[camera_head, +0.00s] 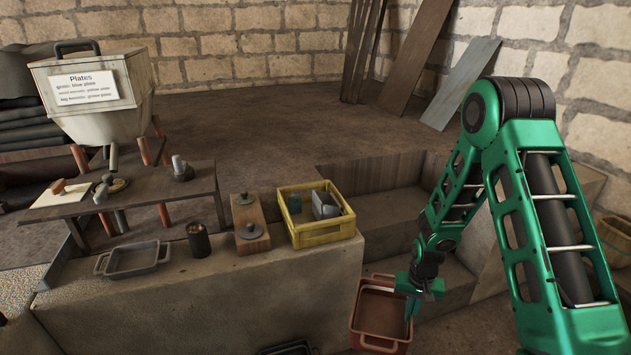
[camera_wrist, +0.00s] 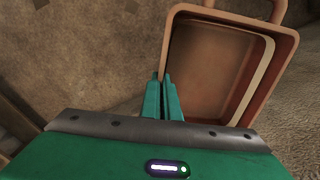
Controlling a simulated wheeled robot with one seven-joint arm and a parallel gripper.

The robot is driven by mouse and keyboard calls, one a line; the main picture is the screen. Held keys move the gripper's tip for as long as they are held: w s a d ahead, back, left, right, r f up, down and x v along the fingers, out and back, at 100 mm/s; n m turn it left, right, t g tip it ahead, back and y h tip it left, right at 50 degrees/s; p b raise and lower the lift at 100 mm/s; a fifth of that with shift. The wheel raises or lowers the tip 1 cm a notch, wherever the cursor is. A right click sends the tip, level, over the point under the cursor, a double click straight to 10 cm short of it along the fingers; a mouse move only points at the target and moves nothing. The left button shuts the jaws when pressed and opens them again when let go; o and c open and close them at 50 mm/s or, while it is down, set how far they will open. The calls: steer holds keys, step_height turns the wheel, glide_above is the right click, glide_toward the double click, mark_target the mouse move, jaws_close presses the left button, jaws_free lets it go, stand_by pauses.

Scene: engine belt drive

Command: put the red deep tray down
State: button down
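The red deep tray (camera_head: 367,323) is in the lower right of the head view, just past the right end of the stone ledge. It also fills the upper right of the wrist view (camera_wrist: 215,65), where its inside looks empty. My gripper (camera_head: 408,303) is at the tray's right rim in the head view. In the wrist view my gripper's fingers (camera_wrist: 162,84) are close together with the tray's side wall between them. The tray's underside is hidden, so I cannot tell whether it touches anything below.
On the stone ledge (camera_head: 190,320) stand a grey tray (camera_head: 132,261), a dark can (camera_head: 198,241), a wooden board (camera_head: 250,226) with knobbed discs and a yellow crate (camera_head: 320,231). A hopper labelled Plates (camera_head: 90,95) stands behind. Stone steps (camera_head: 390,215) lie beyond the tray.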

step_height(320, 180, up, 12)
steer(key=w+d+n, duration=0.1)
steer(key=w+n, duration=0.1)
steer(key=n, duration=0.1)
steer(key=shift+w+d, duration=0.2)
steer(key=shift+w, duration=0.1)
